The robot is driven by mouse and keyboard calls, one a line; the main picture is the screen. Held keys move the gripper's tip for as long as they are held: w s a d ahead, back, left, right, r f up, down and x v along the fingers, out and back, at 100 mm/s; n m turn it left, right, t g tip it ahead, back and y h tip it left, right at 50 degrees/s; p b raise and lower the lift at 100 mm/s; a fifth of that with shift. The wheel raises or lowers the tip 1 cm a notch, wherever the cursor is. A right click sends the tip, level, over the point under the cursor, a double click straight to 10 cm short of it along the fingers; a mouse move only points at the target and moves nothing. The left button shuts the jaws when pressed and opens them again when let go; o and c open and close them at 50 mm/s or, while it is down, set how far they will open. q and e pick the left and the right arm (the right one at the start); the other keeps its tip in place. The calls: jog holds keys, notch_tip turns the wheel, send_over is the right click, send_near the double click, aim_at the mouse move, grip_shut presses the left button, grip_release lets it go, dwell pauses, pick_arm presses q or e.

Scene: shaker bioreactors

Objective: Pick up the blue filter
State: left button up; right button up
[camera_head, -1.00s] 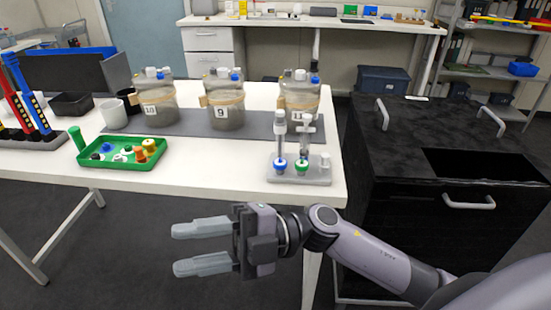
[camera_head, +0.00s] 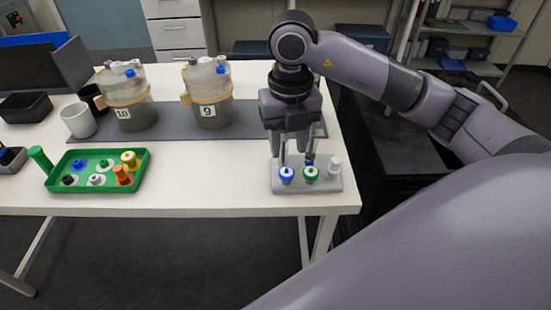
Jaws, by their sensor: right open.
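A grey holder (camera_head: 330,184) stands at the table's front right corner. It carries a white piece with a blue ring, which looks like the blue filter (camera_head: 286,175), and a similar green-ringed piece (camera_head: 311,173) beside it. My right gripper (camera_head: 297,157) points down over the holder, fingers apart, just behind and above these two pieces. Whether the fingers touch anything is unclear; the gripper hides the upright parts behind them. A small blue piece (camera_head: 78,165) also lies in the green tray (camera_head: 60,185). My left gripper is out of view.
The tray holds several small coloured parts, with a green cylinder (camera_head: 39,158) at its left end. Jars 10 (camera_head: 137,112) and 9 (camera_head: 212,112) stand on a grey mat. The white table (camera_head: 210,185) is clear between tray and holder.

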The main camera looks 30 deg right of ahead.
aim_at(286, 172)
notch_tip(286, 172, down, 7)
jog(key=shift+r+p, duration=0.1)
jog(key=shift+p, duration=0.4)
jog(key=c, duration=0.7)
